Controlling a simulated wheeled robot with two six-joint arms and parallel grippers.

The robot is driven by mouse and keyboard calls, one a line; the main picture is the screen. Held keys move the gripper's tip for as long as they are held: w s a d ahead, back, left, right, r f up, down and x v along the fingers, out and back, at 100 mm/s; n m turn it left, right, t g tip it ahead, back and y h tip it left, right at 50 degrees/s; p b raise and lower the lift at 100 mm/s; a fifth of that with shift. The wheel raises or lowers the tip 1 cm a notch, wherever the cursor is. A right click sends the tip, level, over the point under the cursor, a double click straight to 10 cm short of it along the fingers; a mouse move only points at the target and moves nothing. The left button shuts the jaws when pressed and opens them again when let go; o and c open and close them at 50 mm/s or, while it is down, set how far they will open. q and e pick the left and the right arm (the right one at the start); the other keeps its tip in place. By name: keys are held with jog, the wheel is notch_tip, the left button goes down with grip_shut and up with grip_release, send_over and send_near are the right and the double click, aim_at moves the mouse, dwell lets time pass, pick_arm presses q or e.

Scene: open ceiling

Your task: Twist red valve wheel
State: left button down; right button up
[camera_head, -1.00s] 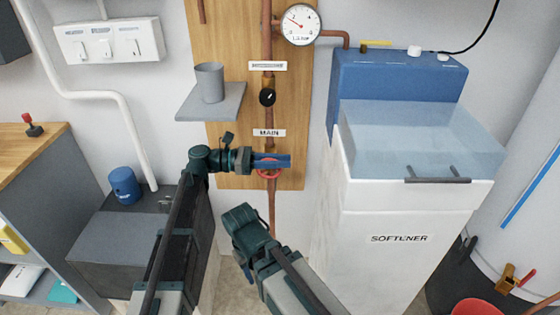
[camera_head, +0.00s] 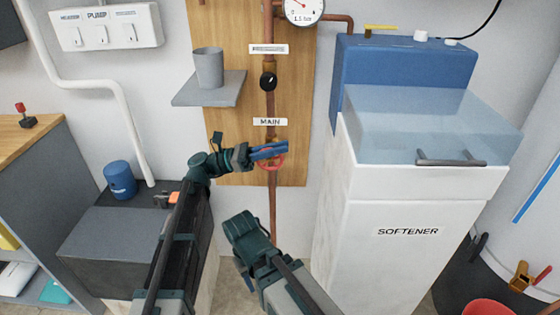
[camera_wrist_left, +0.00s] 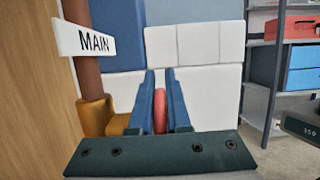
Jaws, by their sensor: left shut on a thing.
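The red valve wheel (camera_head: 272,162) sits on the copper pipe below the MAIN label (camera_head: 270,122), on the wooden board. My left gripper (camera_head: 270,151) reaches it from the left, its blue fingers at the wheel. In the left wrist view the red wheel (camera_wrist_left: 159,110) shows edge-on between the two blue fingers (camera_wrist_left: 160,105), which are shut on its rim. The fingers hide part of the wheel in the head view. My right arm (camera_head: 255,240) shows low in the middle, away from the wheel; its fingertips cannot be made out.
A grey shelf with a grey cup (camera_head: 209,68) juts out above left of my left gripper. A black knob (camera_head: 268,80) and a gauge (camera_head: 303,8) are higher on the pipe. The softener cabinet (camera_head: 410,240) stands close on the right.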

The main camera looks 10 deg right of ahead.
pick_arm(q)
jog(key=h+b, duration=0.1)
jog(key=b, duration=0.1)
jog(key=shift+w+a+f+g+h+b, duration=0.1)
jog(key=shift+a+f+g+h+b, duration=0.05)
jog(key=shift+a+g+h+b, duration=0.2)
jog(key=shift+w+a+r+h+b, duration=0.1)
jog(key=shift+a+r+h+b, duration=0.15)
jog(key=shift+h+b, duration=0.6)
jog(key=shift+r, duration=0.1)
jog(key=c, duration=0.9)
grip_release()
